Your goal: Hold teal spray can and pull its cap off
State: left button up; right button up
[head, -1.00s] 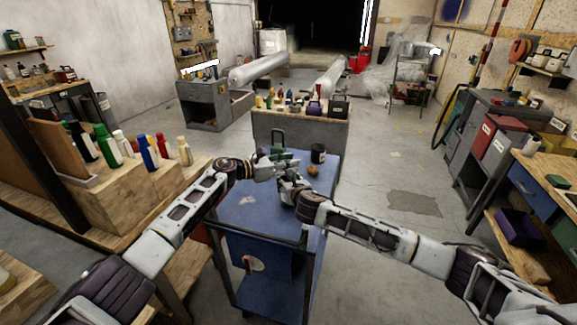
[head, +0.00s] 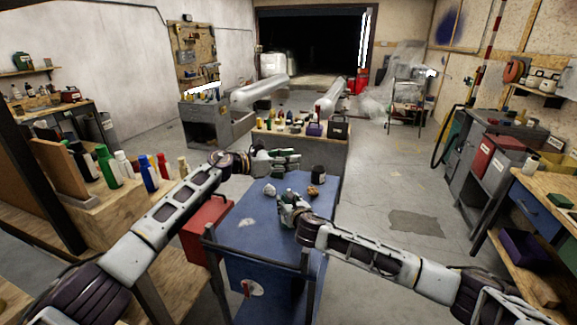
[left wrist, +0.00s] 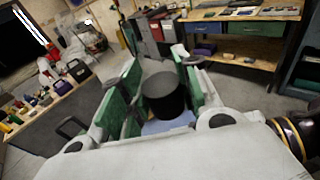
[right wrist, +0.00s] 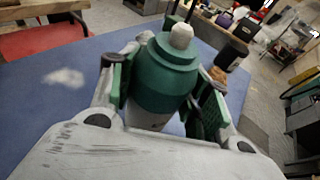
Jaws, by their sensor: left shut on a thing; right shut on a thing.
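The teal spray can (right wrist: 165,75) stands between the pads of my right gripper (right wrist: 165,95), which is shut on its body. Its white nozzle (right wrist: 181,35) is bare on top. In the head view the can (head: 290,192) and right gripper (head: 287,204) are low over the blue cart top. My left gripper (head: 294,160) is higher and farther back, apart from the can. In the left wrist view, a dark cylindrical cap (left wrist: 165,97) sits between its green pads, and the gripper is shut on it.
On the blue cart (head: 250,228) stand a black canister (head: 318,174) and a brown lump (head: 313,191); a whitish lump (head: 269,190) lies at left. A red box (head: 205,222) is at the cart's left. A bench with bottles (head: 290,125) stands behind.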

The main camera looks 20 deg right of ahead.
dwell(0.3)
jog(key=o, duration=1.1)
jog(key=shift+o, duration=0.2)
jog(key=shift+s, duration=0.2)
jog(key=v, duration=1.1)
jog(key=shift+s+r, duration=0.2)
jog(key=shift+s, duration=0.1)
jog(key=shift+s+f, duration=0.1)
